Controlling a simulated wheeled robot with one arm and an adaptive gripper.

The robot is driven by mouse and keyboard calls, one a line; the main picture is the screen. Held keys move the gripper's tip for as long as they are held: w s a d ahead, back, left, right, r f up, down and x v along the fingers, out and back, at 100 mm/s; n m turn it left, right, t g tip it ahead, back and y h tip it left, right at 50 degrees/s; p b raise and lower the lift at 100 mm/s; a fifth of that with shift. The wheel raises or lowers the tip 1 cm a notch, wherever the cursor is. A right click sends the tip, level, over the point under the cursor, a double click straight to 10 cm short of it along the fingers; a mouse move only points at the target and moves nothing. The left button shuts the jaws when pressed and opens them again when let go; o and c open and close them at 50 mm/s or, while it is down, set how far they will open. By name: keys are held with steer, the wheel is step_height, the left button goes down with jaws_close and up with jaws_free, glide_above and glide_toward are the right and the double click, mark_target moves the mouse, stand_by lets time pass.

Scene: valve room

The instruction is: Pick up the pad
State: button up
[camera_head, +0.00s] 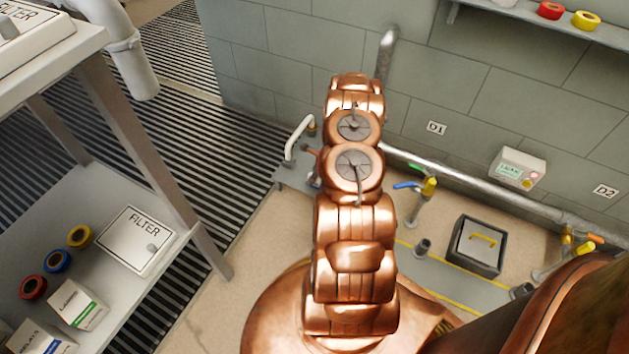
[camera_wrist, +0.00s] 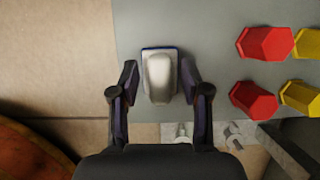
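A pale grey, rounded block with a thin blue edge (camera_wrist: 160,76), which looks like the pad, lies on a grey surface (camera_wrist: 205,30) in the wrist view. My gripper (camera_wrist: 159,82) is open, with one dark finger on each side of the pad. Narrow gaps show between the fingers and the pad, so it does not look gripped. The height of the fingertips above the surface is hard to tell. In the head view my copper arm hides my gripper, and I cannot make out the pad there.
Red (camera_wrist: 265,43) and yellow hexagonal pieces (camera_wrist: 306,43) stand right of my gripper. In the head view, a shelf (camera_head: 105,190) stands left, a pipe (camera_head: 460,180) runs along the wall, and a dark box with a yellow handle (camera_head: 476,246) sits at right.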

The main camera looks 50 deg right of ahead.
mark_target(310, 173)
jaws_close()
stand_by(0.3)
steer(key=shift+r+p, duration=0.3)
steer(key=shift+r, duration=0.3)
step_height(310, 173, up, 3)
steer(key=shift+r+p, duration=0.1)
steer(key=shift+p, duration=0.55)
steer(key=s+a, duration=0.8)
steer(key=s, duration=0.5)
steer(key=shift+s+a+r, duration=0.15)
steer(key=shift+s+r, duration=0.15)
